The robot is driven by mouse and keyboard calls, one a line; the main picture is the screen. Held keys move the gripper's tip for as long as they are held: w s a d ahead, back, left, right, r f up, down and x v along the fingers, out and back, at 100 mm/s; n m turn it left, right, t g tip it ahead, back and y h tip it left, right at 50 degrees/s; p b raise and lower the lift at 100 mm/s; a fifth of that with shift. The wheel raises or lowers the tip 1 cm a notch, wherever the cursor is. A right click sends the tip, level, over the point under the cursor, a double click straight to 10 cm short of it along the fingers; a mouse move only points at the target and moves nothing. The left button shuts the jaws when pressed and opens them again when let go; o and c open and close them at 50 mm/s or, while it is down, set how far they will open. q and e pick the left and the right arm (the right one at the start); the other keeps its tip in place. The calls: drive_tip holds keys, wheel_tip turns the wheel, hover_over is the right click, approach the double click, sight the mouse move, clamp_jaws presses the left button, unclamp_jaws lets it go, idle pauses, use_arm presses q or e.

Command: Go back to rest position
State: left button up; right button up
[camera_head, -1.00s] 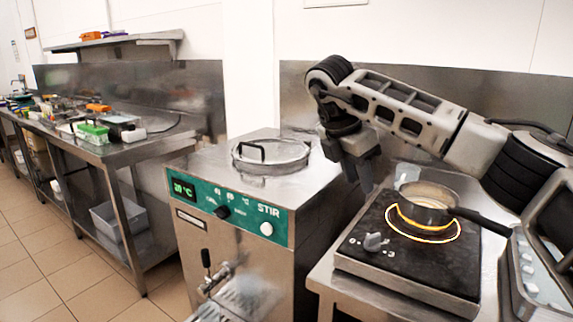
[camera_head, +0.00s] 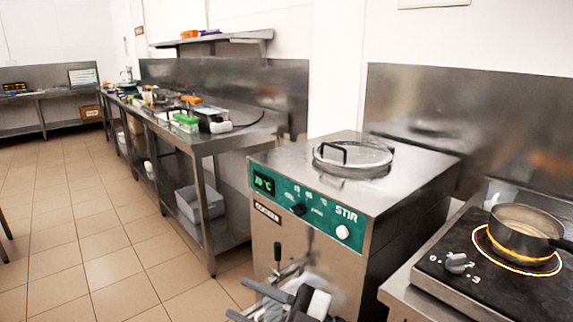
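My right gripper (camera_head: 238,298) shows at the bottom edge, in front of the batch freezer (camera_head: 345,190). Its two dark fingers point left and look apart, with nothing seen held between them. The rest of that arm is cut off by the frame. My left gripper is not in view. The freezer has a green STIR panel and a round lid on top, which lies in place. A small pan (camera_head: 524,222) sits on the hot plate (camera_head: 450,285) at the right, over a glowing ring.
A long steel counter (camera_head: 235,141) with several containers runs along the wall, and a grey bin (camera_head: 185,204) stands on its lower shelf. A spigot (camera_head: 279,262) juts from the freezer's front near my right gripper. The tiled floor (camera_head: 95,240) at left is clear.

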drive_tip(key=w+d+f+m+t+h, duration=0.1)
drive_tip(key=d+f+m+t+h, duration=0.55)
drive_tip(key=m+t, duration=0.4)
drive_tip(key=s+d+f+m+g+h, duration=0.3)
drive_tip(key=s+d+f+m+h, duration=0.1)
drive_tip(key=f, duration=0.5)
drive_tip(key=s+d+f+m+g+h, duration=0.3)
drive_tip(key=s+d+f+m+h, duration=0.1)
drive_tip(key=s+d+f+h, duration=0.3)
drive_tip(key=s+d+f, duration=0.2)
drive_tip(key=s+f, duration=0.1)
drive_tip(key=shift+d, duration=0.15)
drive_tip(key=shift+s+m, duration=0.1)
drive_tip(key=shift+m, duration=0.15)
